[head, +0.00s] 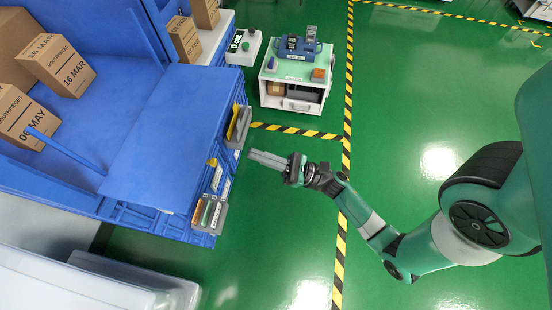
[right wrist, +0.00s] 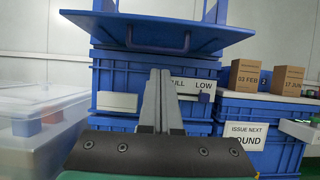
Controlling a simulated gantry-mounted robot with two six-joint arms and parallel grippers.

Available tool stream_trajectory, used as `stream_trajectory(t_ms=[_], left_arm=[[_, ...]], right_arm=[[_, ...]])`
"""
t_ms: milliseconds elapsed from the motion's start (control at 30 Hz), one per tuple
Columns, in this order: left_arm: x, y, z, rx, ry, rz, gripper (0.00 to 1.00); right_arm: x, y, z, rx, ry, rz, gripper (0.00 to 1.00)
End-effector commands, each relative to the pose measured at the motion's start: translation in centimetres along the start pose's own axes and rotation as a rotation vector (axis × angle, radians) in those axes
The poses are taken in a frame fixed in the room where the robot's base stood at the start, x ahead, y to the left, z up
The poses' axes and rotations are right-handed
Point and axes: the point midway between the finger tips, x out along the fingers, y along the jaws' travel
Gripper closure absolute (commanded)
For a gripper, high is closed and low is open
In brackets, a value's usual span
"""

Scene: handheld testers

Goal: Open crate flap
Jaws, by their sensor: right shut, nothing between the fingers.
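The blue crate (head: 75,20) stands at the left in the head view with its inside in sight. Its blue flap (head: 165,125) is a broad flat panel lying folded outward, over the front of the blue crates below. In the right wrist view the flap (right wrist: 155,24) juts out at the top, with a blue handle (right wrist: 158,46) along its edge. My right gripper (head: 254,158) is shut and empty, right of the flap and apart from it. Its fingers (right wrist: 161,75) point at the stack, below the flap in the wrist view. My left gripper is not in view.
Cardboard boxes (head: 57,64) sit in the crate. Label holders (head: 209,213) hang on the stack front. A white cart (head: 292,101) carries a blue tool caddy behind my right gripper. Clear plastic bins (head: 120,285) stand front left.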

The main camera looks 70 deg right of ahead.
Motion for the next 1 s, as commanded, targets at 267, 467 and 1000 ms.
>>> stream_trajectory(t_ms=[267, 467, 1000], left_arm=[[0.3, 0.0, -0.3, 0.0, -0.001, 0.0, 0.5], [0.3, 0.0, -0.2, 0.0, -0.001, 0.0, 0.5], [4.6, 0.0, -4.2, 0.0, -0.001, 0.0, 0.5]], right_arm=[[-3.9, -0.1, 0.2, -0.001, 0.0, -0.003, 1.0], [-4.2, 0.0, 0.1, 0.0, 0.0, 0.001, 1.0], [6.6, 3.2, 9.7, -0.067, -0.171, 0.288, 1.0]])
